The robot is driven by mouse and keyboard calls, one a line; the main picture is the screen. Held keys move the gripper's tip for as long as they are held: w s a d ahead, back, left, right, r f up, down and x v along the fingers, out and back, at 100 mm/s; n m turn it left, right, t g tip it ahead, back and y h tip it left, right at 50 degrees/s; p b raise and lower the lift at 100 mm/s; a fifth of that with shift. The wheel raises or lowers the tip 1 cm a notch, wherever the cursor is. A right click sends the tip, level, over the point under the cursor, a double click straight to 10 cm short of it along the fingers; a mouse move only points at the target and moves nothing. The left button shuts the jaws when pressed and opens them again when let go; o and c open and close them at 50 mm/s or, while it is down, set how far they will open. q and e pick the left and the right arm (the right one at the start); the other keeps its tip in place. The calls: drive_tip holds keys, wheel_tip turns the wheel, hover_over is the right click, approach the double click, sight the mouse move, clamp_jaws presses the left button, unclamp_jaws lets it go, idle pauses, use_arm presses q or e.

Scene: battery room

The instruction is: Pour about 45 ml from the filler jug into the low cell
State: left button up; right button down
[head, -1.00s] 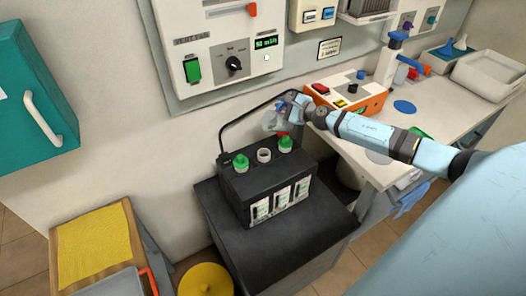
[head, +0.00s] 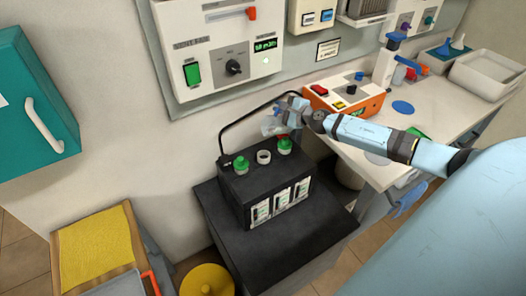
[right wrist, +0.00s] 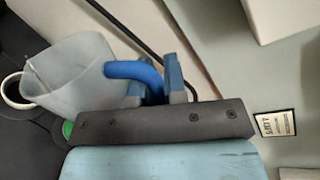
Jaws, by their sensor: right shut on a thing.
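The translucent filler jug (head: 271,126) is in the air above the back right of the black battery (head: 238,187). My right gripper (head: 287,113) is shut on its blue handle (right wrist: 133,71). The open middle cell (head: 264,157) has a pale rim. Green caps sit on the left cell (head: 241,164) and the right cell (head: 284,146). My left gripper is out of view.
The battery stands on a dark cabinet (head: 275,245). A black cable rises behind it to the orange device (head: 345,95) on the bench (head: 400,135). A wall charger panel (head: 215,50) is behind. A yellow round lid (head: 207,281) is at lower front.

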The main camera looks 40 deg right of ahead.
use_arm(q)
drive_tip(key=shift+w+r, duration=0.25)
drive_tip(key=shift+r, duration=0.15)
use_arm(e)
drive_tip(key=shift+a, duration=0.1)
use_arm(q)
drive_tip(key=shift+p, duration=0.35)
use_arm(e)
drive_tip(key=shift+w+d+n, duration=0.1)
drive_tip(key=shift+d+n, duration=0.3)
drive_tip(key=shift+d, duration=0.1)
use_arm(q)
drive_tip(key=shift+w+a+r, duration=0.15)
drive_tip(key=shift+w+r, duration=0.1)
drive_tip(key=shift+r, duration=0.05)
use_arm(e)
drive_tip(key=shift+d, duration=0.25)
idle(0.3)
use_arm(q)
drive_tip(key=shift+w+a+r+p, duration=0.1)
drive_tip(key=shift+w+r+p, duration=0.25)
drive_tip(key=shift+p, duration=0.25)
use_arm(e)
drive_tip(key=shift+a+f+n+h, duration=0.1)
drive_tip(key=shift+f+n+h, duration=0.05)
drive_tip(key=shift+n+h, duration=0.2)
idle(0.3)
